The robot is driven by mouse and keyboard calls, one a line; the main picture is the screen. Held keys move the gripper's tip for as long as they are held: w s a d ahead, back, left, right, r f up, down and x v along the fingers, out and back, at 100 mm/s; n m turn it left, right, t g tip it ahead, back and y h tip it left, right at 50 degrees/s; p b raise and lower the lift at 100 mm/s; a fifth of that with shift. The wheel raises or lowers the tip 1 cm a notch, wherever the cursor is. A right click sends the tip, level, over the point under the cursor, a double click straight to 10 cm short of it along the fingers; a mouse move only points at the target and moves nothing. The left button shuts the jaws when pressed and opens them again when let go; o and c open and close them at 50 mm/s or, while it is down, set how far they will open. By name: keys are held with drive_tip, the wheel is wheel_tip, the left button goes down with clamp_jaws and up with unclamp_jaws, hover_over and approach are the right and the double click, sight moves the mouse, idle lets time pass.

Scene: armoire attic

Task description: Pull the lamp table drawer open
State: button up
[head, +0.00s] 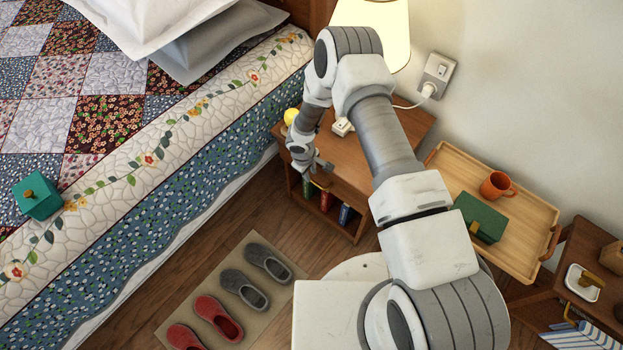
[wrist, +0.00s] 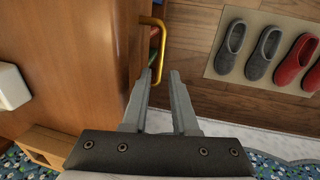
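The lamp table (head: 401,137) is brown wood and stands beside the bed, with an open shelf of books below its drawer. The drawer's U-shaped brass handle (wrist: 163,50) stands out from the table front in the wrist view. My gripper (head: 322,167) is at the table's front edge in the head view. In the wrist view my gripper (wrist: 162,73) has its two fingers apart, with the near end of the handle between or just beyond the fingertips. I cannot tell whether they touch. The drawer front is largely hidden, and no opening gap shows clearly.
The bed (head: 190,150) with a patchwork quilt is close on the left. Grey and red slippers lie on a mat (head: 205,268) on the floor before the table. A wooden tray (head: 530,226) with an orange mug (head: 496,186) and green box (head: 480,218) is at right.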

sight(312, 181)
drive_tip(key=shift+w+d+f+b, duration=0.15)
drive_tip(key=shift+f, duration=0.95)
drive_tip(key=shift+w+d+f+b, duration=0.1)
drive_tip(key=shift+w+f+b, duration=0.05)
drive_tip(key=shift+f, duration=0.95)
clamp_jaws()
